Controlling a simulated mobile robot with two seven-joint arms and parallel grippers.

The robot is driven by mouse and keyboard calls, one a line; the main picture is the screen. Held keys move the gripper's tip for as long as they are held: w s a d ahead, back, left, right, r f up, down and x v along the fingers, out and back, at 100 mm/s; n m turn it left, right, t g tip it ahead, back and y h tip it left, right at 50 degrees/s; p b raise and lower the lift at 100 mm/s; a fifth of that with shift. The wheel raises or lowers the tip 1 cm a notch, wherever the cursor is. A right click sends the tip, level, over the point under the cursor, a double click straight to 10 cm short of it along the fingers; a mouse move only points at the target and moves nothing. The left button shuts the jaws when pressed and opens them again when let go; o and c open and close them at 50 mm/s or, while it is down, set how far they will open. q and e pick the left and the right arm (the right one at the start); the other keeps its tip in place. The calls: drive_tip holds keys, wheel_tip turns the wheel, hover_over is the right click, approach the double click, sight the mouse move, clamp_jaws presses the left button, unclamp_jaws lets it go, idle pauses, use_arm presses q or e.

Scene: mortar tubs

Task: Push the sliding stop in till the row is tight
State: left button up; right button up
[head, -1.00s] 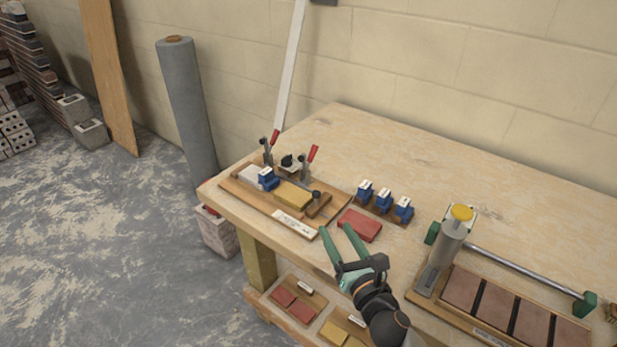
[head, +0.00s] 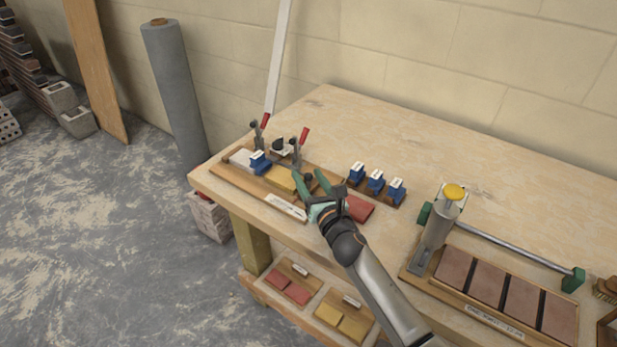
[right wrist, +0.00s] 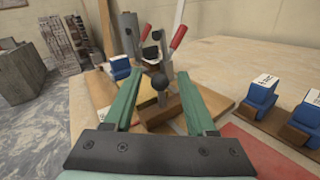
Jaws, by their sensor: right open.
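The sliding stop, a brown wooden block with a dark ball knob (head: 308,177), sits at the right end of the row on a wooden fixture board (head: 223,182). It also shows in the right wrist view (right wrist: 160,84). The row has a white block (head: 240,157), a blue numbered piece (head: 259,163) and a yellow block (head: 281,179). My right gripper (head: 311,182) is open, its green fingers reaching over the stop. In the right wrist view the knob appears between the fingertips (right wrist: 158,88). Whether they touch the stop, and any gap in the row, I cannot tell. My left gripper is out of view.
Two red-handled clamps (head: 263,127) stand behind the row. Several blue pieces (head: 376,182) stand in a rack. The back right is clear.

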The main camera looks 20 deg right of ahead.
drive_tip(key=shift+w, duration=0.3)
drive_tip(key=shift+c, duration=0.3)
clamp_jaws()
